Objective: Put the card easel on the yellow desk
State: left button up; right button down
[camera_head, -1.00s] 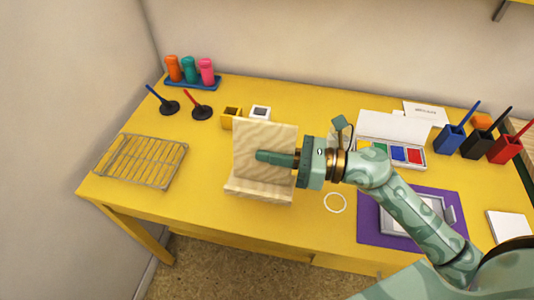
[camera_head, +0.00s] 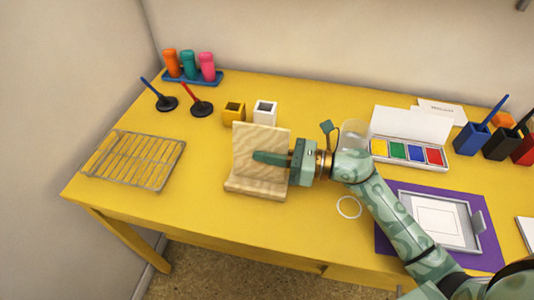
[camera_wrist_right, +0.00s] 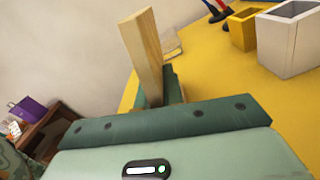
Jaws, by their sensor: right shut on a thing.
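The card easel (camera_head: 262,138) is a pale wooden stand with an upright back board and a front ledge. It is upright over the front middle of the yellow desk (camera_head: 205,215). My right gripper (camera_head: 270,158) comes in from the right and is shut on the back board; one finger lies across its front. The ledge looks at or very near the desk top; I cannot tell for sure whether it touches. In the right wrist view the easel's board (camera_wrist_right: 143,50) rises edge-on from between the fingers. My left gripper is not in view.
A wire rack (camera_head: 135,160) lies to the left. Behind the easel stand a yellow cup (camera_head: 234,113) and a white cup (camera_head: 265,112). To the right are a white ring (camera_head: 349,207), a paint-coloured inkpad box (camera_head: 408,152) and a purple mat (camera_head: 390,243). The desk's front edge is close.

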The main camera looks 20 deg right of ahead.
jog(key=shift+f, duration=0.15)
jog(key=c, duration=1.5)
grip_release()
jog(key=shift+r, duration=0.2)
jog(key=v, duration=1.2)
jog(key=shift+p, duration=0.35)
